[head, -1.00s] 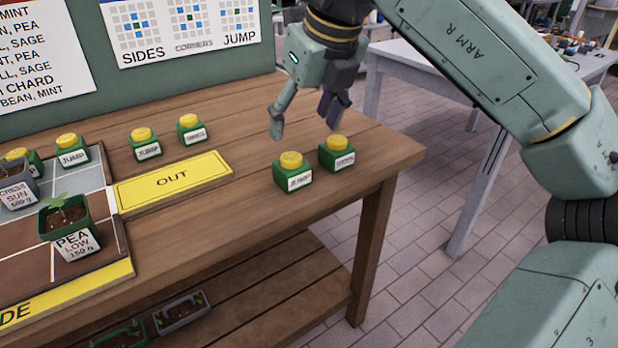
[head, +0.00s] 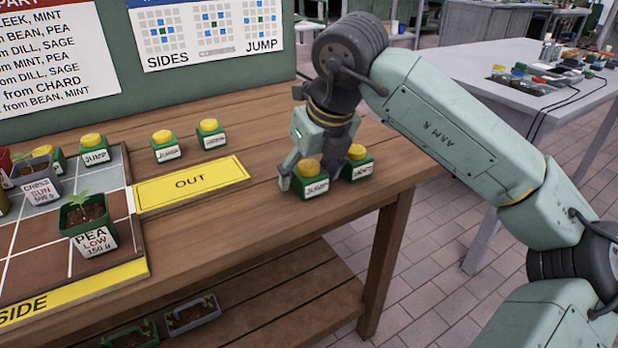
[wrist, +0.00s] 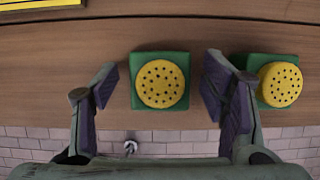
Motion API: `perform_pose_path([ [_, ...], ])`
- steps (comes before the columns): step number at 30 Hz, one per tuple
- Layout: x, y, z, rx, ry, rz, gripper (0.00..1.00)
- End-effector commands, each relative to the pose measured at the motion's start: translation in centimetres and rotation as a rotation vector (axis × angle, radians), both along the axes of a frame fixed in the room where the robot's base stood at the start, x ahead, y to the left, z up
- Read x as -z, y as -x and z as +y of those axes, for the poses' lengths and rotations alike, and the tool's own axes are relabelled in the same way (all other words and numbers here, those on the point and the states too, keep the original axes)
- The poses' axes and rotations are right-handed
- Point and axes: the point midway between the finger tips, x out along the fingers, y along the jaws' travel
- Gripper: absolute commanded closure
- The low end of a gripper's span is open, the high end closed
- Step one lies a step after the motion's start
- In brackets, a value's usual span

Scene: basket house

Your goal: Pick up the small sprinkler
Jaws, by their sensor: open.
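Two small green sprinklers with yellow perforated tops stand side by side near the table's right end. The left one (head: 311,183) has a white label that is too small to read surely. In the wrist view this sprinkler (wrist: 160,84) sits between my fingers, with a gap on both sides. The right one (head: 359,164) is just outside my right finger, and it also shows in the wrist view (wrist: 279,84). My gripper (wrist: 160,78) is open and down around the left sprinkler, holding nothing. In the head view the right finger is mostly hidden.
The wooden table (head: 240,225) has a yellow OUT plate (head: 191,184) to the left. More sprinklers (head: 166,147) stand behind it. A tiled tray with a PEA pot (head: 88,222) is further left. The table's front edge is close to the sprinklers.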

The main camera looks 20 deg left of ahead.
Motion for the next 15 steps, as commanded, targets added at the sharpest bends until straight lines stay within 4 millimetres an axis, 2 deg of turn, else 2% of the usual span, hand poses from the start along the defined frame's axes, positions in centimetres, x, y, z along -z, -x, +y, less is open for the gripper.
perform_pose_path([
  [7, 0.17, -0.06, 0.06, 0.0, -0.001, -0.001, 0.33],
  [15, 0.15, -0.07, 0.04, 0.001, 0.0, 0.0, 0.51],
])
